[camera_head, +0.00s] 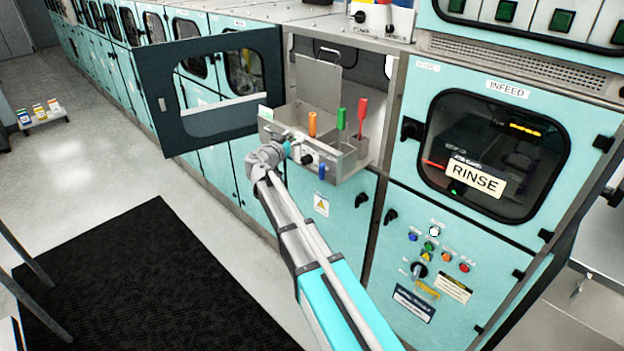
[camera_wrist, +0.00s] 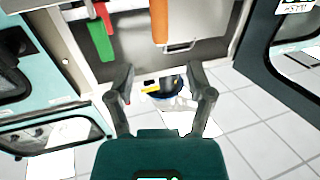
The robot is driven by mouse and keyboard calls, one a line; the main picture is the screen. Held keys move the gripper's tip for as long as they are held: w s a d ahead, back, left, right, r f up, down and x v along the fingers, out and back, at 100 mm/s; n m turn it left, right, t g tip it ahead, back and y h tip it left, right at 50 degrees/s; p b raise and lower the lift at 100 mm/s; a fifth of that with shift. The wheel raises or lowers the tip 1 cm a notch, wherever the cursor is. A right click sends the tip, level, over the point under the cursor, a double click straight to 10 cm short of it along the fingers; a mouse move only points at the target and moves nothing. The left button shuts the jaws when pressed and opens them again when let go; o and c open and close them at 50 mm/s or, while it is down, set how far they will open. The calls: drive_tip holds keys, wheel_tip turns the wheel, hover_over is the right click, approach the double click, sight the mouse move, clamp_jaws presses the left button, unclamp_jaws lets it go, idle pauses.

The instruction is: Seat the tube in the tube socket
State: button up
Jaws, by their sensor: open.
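An open steel tray (camera_head: 349,164) juts from an open bay in the teal machine. An orange upright piece (camera_head: 312,124), a green one (camera_head: 341,119) and a red one (camera_head: 362,112) stand in it. I cannot tell which, if any, is the tube, and I cannot make out the tube socket. My gripper (camera_head: 285,150) is at the tray's left front corner. In the wrist view my gripper (camera_wrist: 162,97) is open, nothing held between its fingers. The orange piece (camera_wrist: 160,22) is beyond the fingertips; the green piece (camera_wrist: 101,42) is to the left.
A dark-framed door (camera_head: 155,85) stands open left of the bay. Black knobs (camera_head: 308,158) and a small blue part (camera_head: 322,170) are on the tray's front. A RINSE window (camera_head: 475,178) is at right. Open floor and a black mat (camera_head: 140,285) lie at left.

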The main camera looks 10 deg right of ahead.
drive_tip(key=shift+d, duration=0.1)
drive_tip(key=s+d+f+n+g+y, duration=0.1)
drive_tip(key=s+d+f+g, duration=0.3)
drive_tip(key=s+d+f, duration=0.3)
drive_tip(key=s+d+f+g+y, duration=0.2)
drive_tip(key=s+d+f+g, duration=0.25)
drive_tip(key=s, duration=0.55)
drive_tip(key=s+a+f+n+g+y, duration=0.2)
drive_tip(key=s+f+n+y, duration=0.1)
drive_tip(key=s, duration=0.6)
drive_tip(key=s+a+f+n+g+y, duration=0.2)
drive_tip(key=s+f+n+g+y, duration=0.1)
drive_tip(key=s, duration=0.7)
drive_tip(key=shift+f+n+y, duration=0.4)
drive_tip(key=shift+f+y, duration=0.15)
drive_tip(key=shift+y, duration=0.65)
drive_tip(key=shift+g, duration=0.25)
wheel_tip(320, 180, down, 4)
drive_tip(key=b, duration=0.4)
drive_tip(key=shift+f, duration=0.2)
